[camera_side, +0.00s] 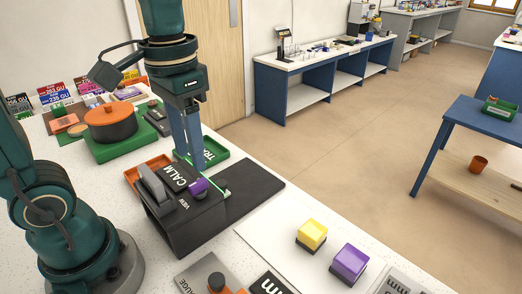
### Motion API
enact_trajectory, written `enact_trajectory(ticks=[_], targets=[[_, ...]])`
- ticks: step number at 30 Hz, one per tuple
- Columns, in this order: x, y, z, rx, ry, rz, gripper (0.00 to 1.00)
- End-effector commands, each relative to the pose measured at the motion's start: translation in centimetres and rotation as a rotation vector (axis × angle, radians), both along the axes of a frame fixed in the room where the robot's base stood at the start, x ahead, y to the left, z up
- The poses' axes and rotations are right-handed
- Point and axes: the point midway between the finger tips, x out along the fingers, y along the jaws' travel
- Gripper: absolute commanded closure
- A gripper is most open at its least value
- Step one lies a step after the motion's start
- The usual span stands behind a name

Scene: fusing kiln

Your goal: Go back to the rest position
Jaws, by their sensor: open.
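A green tray (214,151) lies behind the fingers. A yellow block (311,235) and a purple block (349,263) stand at the front right.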

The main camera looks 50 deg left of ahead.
Motion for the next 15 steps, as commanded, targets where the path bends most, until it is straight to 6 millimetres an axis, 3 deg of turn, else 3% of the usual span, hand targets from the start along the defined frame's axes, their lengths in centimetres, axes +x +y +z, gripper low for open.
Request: enact_trajectory(ticks=[6, 15], targets=[[-2.2, -0.2, -0.4, 0.001, -0.249, -0.005, 0.51], [-3.4, -0.3, -1.6, 0.0, -0.461, -0.009, 0.51]])
